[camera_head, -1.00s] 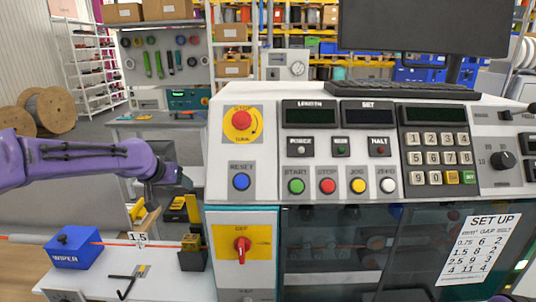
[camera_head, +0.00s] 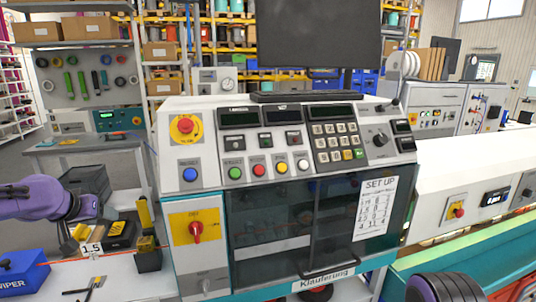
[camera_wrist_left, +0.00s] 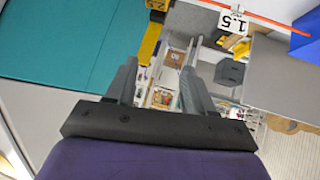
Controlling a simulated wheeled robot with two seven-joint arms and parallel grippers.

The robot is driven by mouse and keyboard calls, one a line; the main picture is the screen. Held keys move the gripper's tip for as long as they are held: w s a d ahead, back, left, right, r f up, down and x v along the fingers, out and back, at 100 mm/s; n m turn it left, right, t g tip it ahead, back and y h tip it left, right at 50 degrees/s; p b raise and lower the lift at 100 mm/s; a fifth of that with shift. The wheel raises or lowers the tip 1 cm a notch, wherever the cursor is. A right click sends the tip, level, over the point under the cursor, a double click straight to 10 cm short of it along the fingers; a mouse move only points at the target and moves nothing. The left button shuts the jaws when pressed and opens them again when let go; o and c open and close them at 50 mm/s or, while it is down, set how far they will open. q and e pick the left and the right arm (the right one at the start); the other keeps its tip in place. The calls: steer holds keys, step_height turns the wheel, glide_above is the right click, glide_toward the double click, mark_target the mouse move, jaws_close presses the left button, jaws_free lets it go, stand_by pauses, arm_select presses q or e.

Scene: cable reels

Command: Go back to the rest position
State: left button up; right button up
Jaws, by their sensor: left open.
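My left arm, purple with a dark gripper (camera_head: 85,207), comes in from the left in the head view, beside the left side of the control machine (camera_head: 285,175). In the left wrist view the two grey fingers of the left gripper (camera_wrist_left: 155,85) stand apart with nothing between them. The gripper is apart from the machine's panel and from the items on the white bench. In the head view its fingertips are hard to make out. My right gripper is in neither view.
A white bench (camera_head: 125,275) at lower left holds a blue wiper box (camera_head: 22,272), a 1.5 tag (camera_head: 91,249) and hex keys. The machine carries a red stop knob (camera_head: 185,128) and a red switch (camera_head: 195,231). A monitor (camera_head: 318,35) stands on top.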

arm_select(q)
steer(key=s+d+f+n+t+y+b, duration=0.1)
steer(key=s+d+f+n+y+b, duration=0.2)
steer(key=f, duration=1.1)
steer(key=s+d+f+n+b, duration=0.25)
steer(key=s+d+f, duration=0.3)
steer(key=f, duration=0.85)
steer(key=s+d+f+g+b, duration=0.2)
steer(key=s+f+g, duration=0.1)
steer(key=s+f, duration=0.9)
steer(key=s+d+f+m+g+b, duration=0.1)
steer(key=s+d+f+g+b, duration=0.1)
steer(key=s+f, duration=1)
steer(key=s+g+b, duration=0.1)
steer(key=s+g, duration=0.1)
steer(key=s, duration=0.5)
steer(key=shift+s+d+f, duration=0.25)
steer(key=shift+d+f, duration=0.05)
steer(key=shift+f, duration=0.05)
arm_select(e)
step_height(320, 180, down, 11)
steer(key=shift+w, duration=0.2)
